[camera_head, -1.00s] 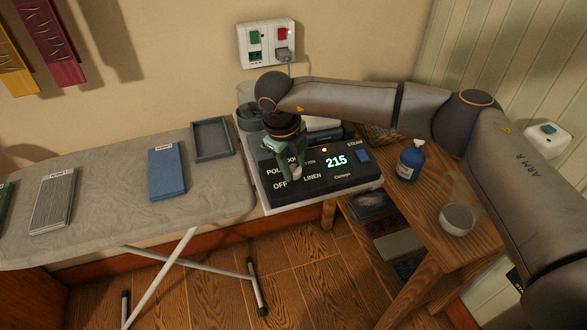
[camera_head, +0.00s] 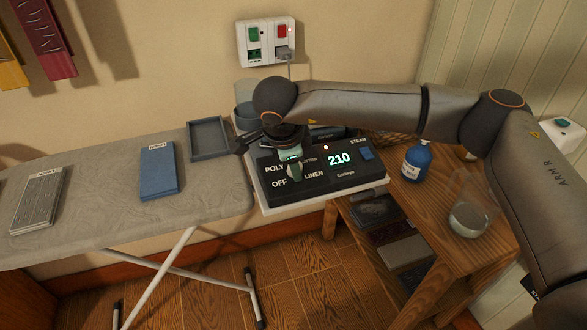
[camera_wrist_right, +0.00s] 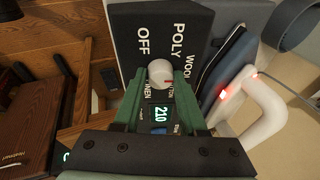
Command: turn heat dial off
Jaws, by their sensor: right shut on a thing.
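The black control panel (camera_head: 325,177) of the steam station carries the printed labels OFF, POLY, WOOL, COTTON and LINEN. Its display (camera_head: 339,159) reads 210. The pale round heat dial (camera_wrist_right: 160,71) shows in the right wrist view, with its red mark toward the COTTON label. My right gripper (camera_head: 293,172) is pointed down over the panel's left half and hides most of the dial in the head view. Its green fingers are shut on the dial, one on each side, in the wrist view (camera_wrist_right: 160,80). My left gripper is not in view.
An ironing board (camera_head: 110,220) with a folded blue cloth (camera_head: 159,171) and a grey tray (camera_head: 208,138) lies left. A wall socket (camera_head: 267,43) is behind.

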